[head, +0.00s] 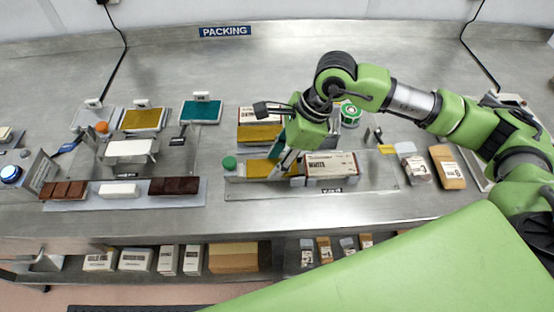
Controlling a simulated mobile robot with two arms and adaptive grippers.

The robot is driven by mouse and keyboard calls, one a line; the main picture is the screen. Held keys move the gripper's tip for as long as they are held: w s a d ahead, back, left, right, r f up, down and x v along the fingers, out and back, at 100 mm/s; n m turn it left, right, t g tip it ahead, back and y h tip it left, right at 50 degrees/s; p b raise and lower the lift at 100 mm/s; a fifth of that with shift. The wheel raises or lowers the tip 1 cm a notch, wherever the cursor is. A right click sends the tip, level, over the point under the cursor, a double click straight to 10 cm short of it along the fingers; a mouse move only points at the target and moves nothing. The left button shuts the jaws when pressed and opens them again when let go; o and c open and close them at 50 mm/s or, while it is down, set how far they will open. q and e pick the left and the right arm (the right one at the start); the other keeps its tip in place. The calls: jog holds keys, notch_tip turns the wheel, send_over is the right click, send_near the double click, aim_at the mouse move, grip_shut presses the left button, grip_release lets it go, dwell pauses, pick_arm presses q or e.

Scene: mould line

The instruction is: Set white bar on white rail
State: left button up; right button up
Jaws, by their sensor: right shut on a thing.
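My right gripper (283,166) reaches down over the packing station in the middle of the bench. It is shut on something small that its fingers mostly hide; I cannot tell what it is. A carton lettered WHITE (330,165) lies just right of the fingertips. A yellow piece (257,168) lies to their left. On the long tray (194,199) at the left, a white bar (119,190) lies between two brown bars (174,186) (64,190). A larger white block (130,148) stands behind it. I cannot make out which part is the white rail. My left gripper is out of view.
A green round lid (229,163) is left of the yellow piece. Yellow (143,119) and teal (200,111) pads stand at the back left. Pouches (418,169) (453,174) lie at the right. The bench's back area is clear.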

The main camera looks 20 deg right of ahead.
dwell(0.4)
jog(key=o, duration=1.3)
jog(key=shift+c, duration=0.2)
